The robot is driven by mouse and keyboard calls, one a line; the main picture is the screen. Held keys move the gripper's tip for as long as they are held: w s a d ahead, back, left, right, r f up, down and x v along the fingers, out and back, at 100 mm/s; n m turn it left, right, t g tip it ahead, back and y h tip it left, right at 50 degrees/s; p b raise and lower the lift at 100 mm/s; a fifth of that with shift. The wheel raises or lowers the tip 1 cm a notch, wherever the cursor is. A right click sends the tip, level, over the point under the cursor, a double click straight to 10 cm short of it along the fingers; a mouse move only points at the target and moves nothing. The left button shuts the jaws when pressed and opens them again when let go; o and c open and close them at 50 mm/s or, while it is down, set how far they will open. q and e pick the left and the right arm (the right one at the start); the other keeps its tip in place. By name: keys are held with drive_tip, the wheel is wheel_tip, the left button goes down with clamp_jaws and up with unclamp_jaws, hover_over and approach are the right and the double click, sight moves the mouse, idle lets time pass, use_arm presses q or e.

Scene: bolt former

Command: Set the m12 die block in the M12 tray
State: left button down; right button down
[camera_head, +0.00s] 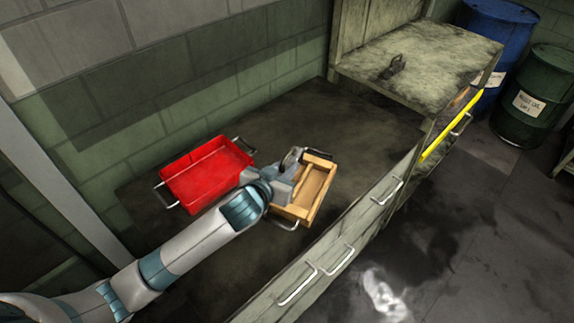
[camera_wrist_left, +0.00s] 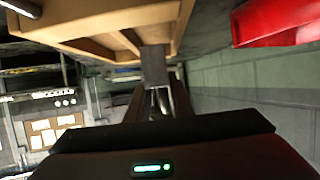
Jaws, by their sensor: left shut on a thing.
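My left gripper (camera_head: 291,183) is over the left side of the tan wooden tray (camera_head: 322,188) in the head view. In the left wrist view its jaws (camera_wrist_left: 153,97) are shut on a grey block (camera_wrist_left: 154,66), which I take for the m12 die block. The block overlaps the edge of the wooden tray (camera_wrist_left: 95,22) in that view; I cannot tell whether they touch. The wooden tray has an inner divider and metal handles. In the head view the arm hides the block. No readable M12 label shows. My right gripper is not in view.
A red tray (camera_head: 207,172) with metal handles stands left of the wooden tray. Both are on a stained worktop (camera_head: 285,118) with drawers at its front. A raised cabinet (camera_head: 425,58) holds a small dark object (camera_head: 392,68). Blue and green drums stand at the far right.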

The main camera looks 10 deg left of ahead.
use_arm(q)
drive_tip(key=shift+f+p, duration=0.45)
drive_tip(key=shift+f, duration=1.3)
drive_tip(key=shift+f, duration=0.1)
drive_tip(key=c, duration=1.8)
unclamp_jaws()
drive_tip(key=shift+f, duration=0.2)
drive_tip(key=shift+c, duration=0.2)
drive_tip(key=shift+r, duration=0.15)
drive_tip(key=shift+s+a+r, duration=0.1)
drive_tip(key=shift+s, duration=0.4)
drive_tip(key=b+v, duration=0.2)
drive_tip(key=v, duration=0.9)
drive_tip(key=shift+r, duration=0.1)
